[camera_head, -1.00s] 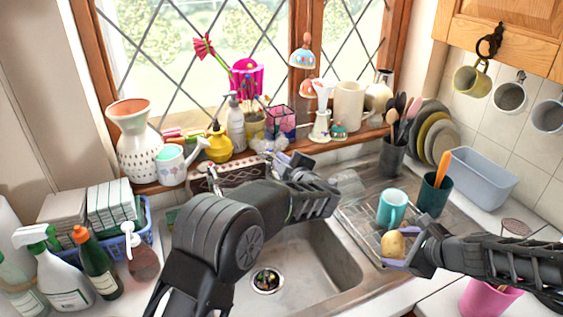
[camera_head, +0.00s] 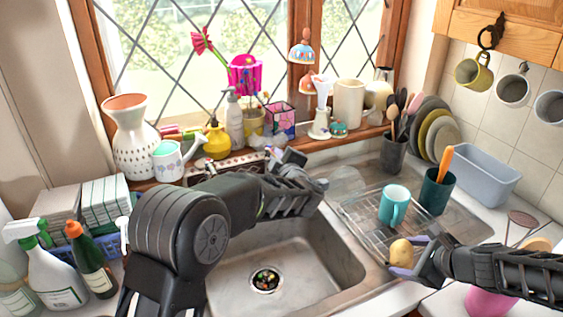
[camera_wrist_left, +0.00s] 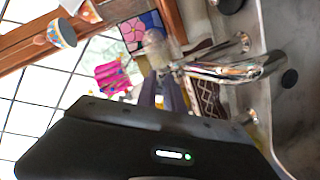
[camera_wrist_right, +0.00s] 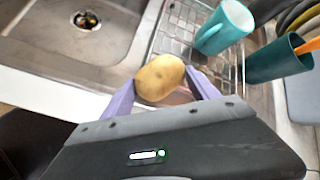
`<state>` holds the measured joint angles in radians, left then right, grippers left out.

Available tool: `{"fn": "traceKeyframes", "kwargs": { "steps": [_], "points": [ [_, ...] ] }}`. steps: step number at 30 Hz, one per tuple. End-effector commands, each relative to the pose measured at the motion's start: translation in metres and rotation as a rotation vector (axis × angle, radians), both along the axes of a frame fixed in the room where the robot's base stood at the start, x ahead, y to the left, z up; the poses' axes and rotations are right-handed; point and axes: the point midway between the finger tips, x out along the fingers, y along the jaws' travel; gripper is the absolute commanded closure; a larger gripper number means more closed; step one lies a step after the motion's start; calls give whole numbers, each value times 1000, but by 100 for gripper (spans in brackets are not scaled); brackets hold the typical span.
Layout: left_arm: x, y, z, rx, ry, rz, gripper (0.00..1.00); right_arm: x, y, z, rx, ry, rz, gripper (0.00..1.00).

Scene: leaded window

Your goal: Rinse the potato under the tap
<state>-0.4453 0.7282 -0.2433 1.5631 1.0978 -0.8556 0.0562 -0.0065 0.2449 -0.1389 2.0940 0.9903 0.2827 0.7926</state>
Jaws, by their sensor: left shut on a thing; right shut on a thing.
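The potato (camera_head: 401,252) is tan and held up between the fingers of my right gripper (camera_head: 412,255), over the front of the wire drying rack. In the right wrist view, the potato (camera_wrist_right: 160,79) sits squeezed between the two purple fingers. My left gripper (camera_head: 283,158) is at the back of the sink by the tap. In the left wrist view, the chrome tap (camera_wrist_left: 235,68) shows beside the left fingers, which are shut on a clear knob (camera_wrist_left: 154,50) of it. My left arm hides much of the tap in the head view. I see no water stream.
The steel sink basin (camera_head: 325,268) is empty around its drain (camera_head: 265,280). A teal mug (camera_head: 394,205) stands on the wire rack (camera_head: 365,222) behind the potato. A dark teal cup (camera_head: 436,192) stands to its right. Spray bottles crowd the left counter; ornaments fill the windowsill.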

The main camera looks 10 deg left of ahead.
Motion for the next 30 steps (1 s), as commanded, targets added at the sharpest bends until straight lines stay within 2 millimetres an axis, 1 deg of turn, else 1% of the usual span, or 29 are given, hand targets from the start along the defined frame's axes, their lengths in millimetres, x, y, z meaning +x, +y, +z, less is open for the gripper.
{"fn": "traceKeyframes", "kwargs": {
  "steps": [3, 4, 12, 19, 23, 26, 30],
  "points": [
    [0, -1, -1, 1, 4, -1, 100, 0, 0, 1, 0, -1, -1, 74],
    [0, -1, -1, 1, 4, -1, 87, 0, 0, 1, 0, -1, -1, 74],
    [0, -1, -1, 1, 2, -1, 67, 0, 0, 1, 0, -1, -1, 74],
    [0, -1, 0, 0, 2, -1, 67, 0, 0, 1, 0, -1, -1, 74],
    [-4, -3, 1, -1, 2, -1, 67, 0, 0, 1, 0, -1, -1, 74],
    [-13, -7, 4, -1, 1, 0, 67, 0, 0, 1, 0, -1, -1, 74],
    [-34, -18, 9, -2, 1, -3, 67, 0, 0, 1, 0, -1, -1, 74]
  ]
}}
